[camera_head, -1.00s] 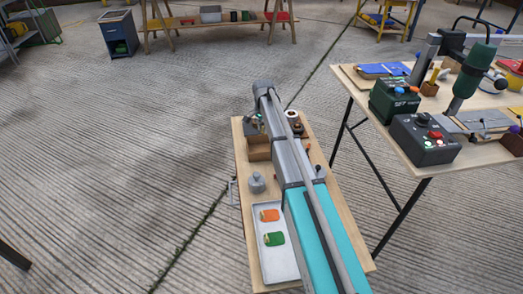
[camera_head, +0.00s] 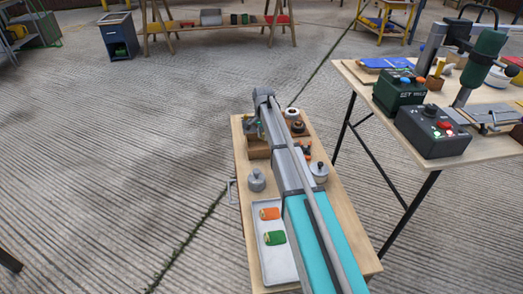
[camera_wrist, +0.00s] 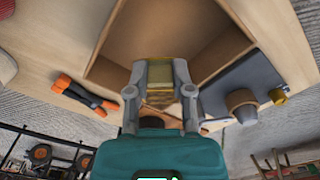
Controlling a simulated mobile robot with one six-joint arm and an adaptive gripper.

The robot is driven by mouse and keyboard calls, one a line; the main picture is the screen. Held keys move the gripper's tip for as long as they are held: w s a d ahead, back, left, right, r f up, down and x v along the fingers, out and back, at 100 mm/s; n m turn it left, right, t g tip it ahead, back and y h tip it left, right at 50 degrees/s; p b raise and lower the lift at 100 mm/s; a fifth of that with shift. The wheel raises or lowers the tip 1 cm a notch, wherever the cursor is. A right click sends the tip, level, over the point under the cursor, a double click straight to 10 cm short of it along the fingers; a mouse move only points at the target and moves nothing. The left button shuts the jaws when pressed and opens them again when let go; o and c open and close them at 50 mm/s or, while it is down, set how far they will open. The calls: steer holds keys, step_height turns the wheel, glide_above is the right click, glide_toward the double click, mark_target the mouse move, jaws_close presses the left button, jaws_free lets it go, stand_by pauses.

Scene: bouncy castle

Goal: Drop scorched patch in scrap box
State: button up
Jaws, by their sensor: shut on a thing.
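The scorched patch (camera_wrist: 160,74), a small yellow-olive piece with a brownish lower part, is held between the fingertips of my gripper (camera_wrist: 160,92) in the wrist view. My gripper is shut on it. Beyond the patch is the open wooden scrap box (camera_wrist: 112,32), whose inside looks empty where I can see it. The patch overlaps the box's near edge in this view, and its height above the box is hard to tell. In the head view the box (camera_head: 257,151) stands on the wooden cart top, partly behind my arm, which hides most of my gripper.
A grey tray (camera_head: 281,267) with an orange roll (camera_head: 270,213) and a green roll (camera_head: 275,238) lies on the cart's near end. A grey weight (camera_head: 256,181) stands between tray and box. Orange-handled pliers (camera_wrist: 82,93) lie beside the box. A workbench (camera_head: 440,163) stands right.

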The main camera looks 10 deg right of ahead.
steer(key=shift+f, duration=0.1)
steer(key=o, duration=0.9)
stand_by(0.4)
steer(key=s+d+r+n+p, duration=0.2)
steer(key=s+n, duration=0.8)
steer(key=s, duration=2.5)
step_height(320, 180, up, 39)
steer(key=p, duration=3.9)
steer(key=shift+w+a, duration=0.15)
steer(key=shift+a, duration=0.15)
